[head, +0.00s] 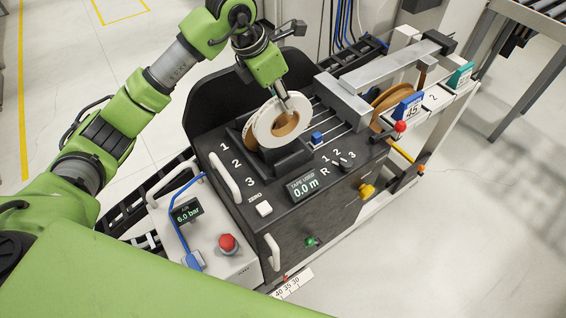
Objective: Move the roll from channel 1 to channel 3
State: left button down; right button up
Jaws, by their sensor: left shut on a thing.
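A white roll (257,126) with a tan core stands upright at the dark holder (287,163) on top of the black machine. More than one white disc edge shows there, one close behind the other, so I cannot tell how many rolls there are. My left gripper (284,106) reaches down from above and is shut on the roll at its upper right rim. Channel numbers 1, 2 and 3 (237,163) are printed left of the holder. I cannot tell which channel the roll is in line with. My right gripper is not in view.
White handles (224,178) and a "0.0 m" display (303,187) are on the machine's front. A blue block (317,137) and thin rails lie right of the roll. A brown roll (388,98) stands near a blue "45" tag (408,108). A dark curved guard (205,105) rises behind.

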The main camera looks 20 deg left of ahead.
pick_arm(q)
jog(key=shift+w+n, duration=0.2)
jog(key=shift+n, duration=0.1)
jog(key=p, duration=0.2)
send_over(284, 130)
notch_tip(284, 130, down, 5)
jog(key=shift+s+a+r, duration=0.1)
jog(key=shift+a, duration=0.05)
notch_tip(284, 130, down, 5)
jog(key=shift+r+p, duration=0.2)
jog(key=shift+p, duration=0.25)
jog(key=shift+f, duration=0.15)
jog(key=shift+f+b, duration=0.3)
jog(key=shift+b, duration=0.05)
jog(key=c, duration=2.3)
grip_release()
jog(key=shift+f, duration=0.1)
jog(key=o, duration=0.4)
